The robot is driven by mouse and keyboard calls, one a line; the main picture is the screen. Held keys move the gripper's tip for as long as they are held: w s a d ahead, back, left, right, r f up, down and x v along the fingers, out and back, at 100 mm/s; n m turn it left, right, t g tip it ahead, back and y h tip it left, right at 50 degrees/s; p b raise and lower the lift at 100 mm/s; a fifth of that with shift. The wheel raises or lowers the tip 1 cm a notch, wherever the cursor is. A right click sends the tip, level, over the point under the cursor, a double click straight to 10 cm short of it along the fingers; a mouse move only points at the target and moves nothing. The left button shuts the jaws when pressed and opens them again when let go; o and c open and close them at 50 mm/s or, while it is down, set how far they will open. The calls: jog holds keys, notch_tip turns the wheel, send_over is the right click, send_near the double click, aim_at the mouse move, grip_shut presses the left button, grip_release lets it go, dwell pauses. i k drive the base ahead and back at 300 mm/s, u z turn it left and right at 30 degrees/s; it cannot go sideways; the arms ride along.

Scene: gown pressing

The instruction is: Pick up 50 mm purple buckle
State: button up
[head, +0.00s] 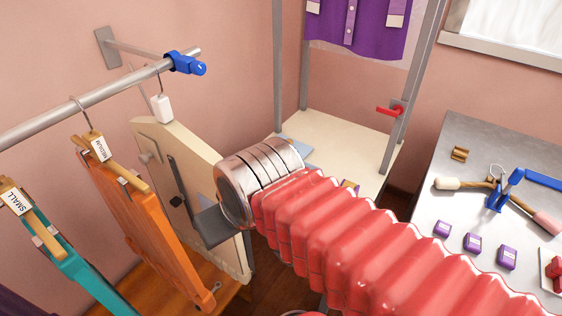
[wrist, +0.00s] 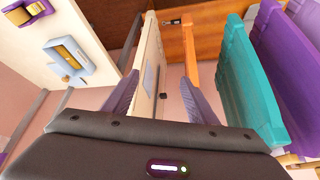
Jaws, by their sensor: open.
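A purple buckle with a gold-coloured middle (wrist: 28,12) lies on the cream surface at the upper left of the wrist view. It is cut by the frame edge. In the head view it peeks out as a small purple and gold bit (head: 350,185) behind my red arm, mostly hidden. I cannot read its size. My gripper (wrist: 162,78) is open and empty, its two fingers apart. The buckle is well outside the fingers, to their upper left in the wrist view.
A pale blue piece with a gold middle (wrist: 68,60) lies near the buckle. A cream board (head: 190,180), orange hanger (head: 150,225) and teal hanger (head: 75,265) crowd the left. A grey table (head: 420,205) at right holds several purple blocks (head: 472,243). The cream shelf (head: 335,135) has metal posts.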

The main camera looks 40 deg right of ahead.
aim_at(507, 258)
jog(key=k, duration=0.55)
jog(key=z, duration=3.8)
jog(key=k, duration=0.1)
jog(key=u, duration=0.4)
